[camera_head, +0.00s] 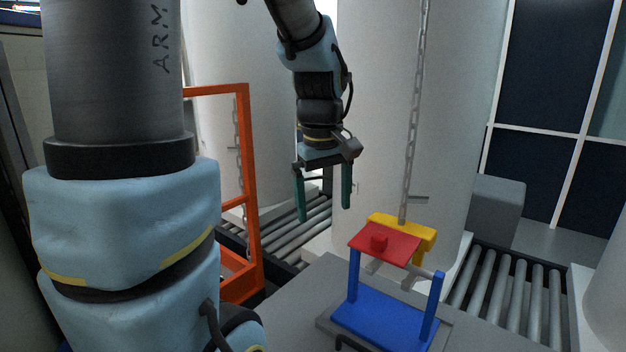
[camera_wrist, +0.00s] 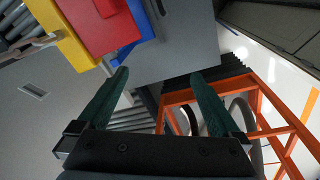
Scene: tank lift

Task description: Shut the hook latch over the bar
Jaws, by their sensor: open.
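The yellow hook block (camera_head: 427,241) hangs at the lower end of a chain, above a blue stand (camera_head: 382,318) with two upright posts. A red latch plate (camera_head: 398,249) with a small red knob (camera_head: 379,242) sits tilted on the hook's near side. A grey bar (camera_head: 427,272) shows partly below the plate, between the posts; the plate hides its middle. I cannot tell how the latch meets the bar. My gripper (camera_head: 325,213) is open and empty, up and left of the latch. In the wrist view, the red latch (camera_wrist: 104,30) and yellow hook (camera_wrist: 62,42) lie beyond the left fingertip, apparently apart from it.
The chain (camera_head: 411,120) runs up in front of a large white tank (camera_head: 375,110). An orange frame (camera_head: 246,180) stands left of my gripper. Roller conveyors lie behind, one at right (camera_head: 515,298). The stand rests on a grey table (camera_head: 310,305), bare at its left.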

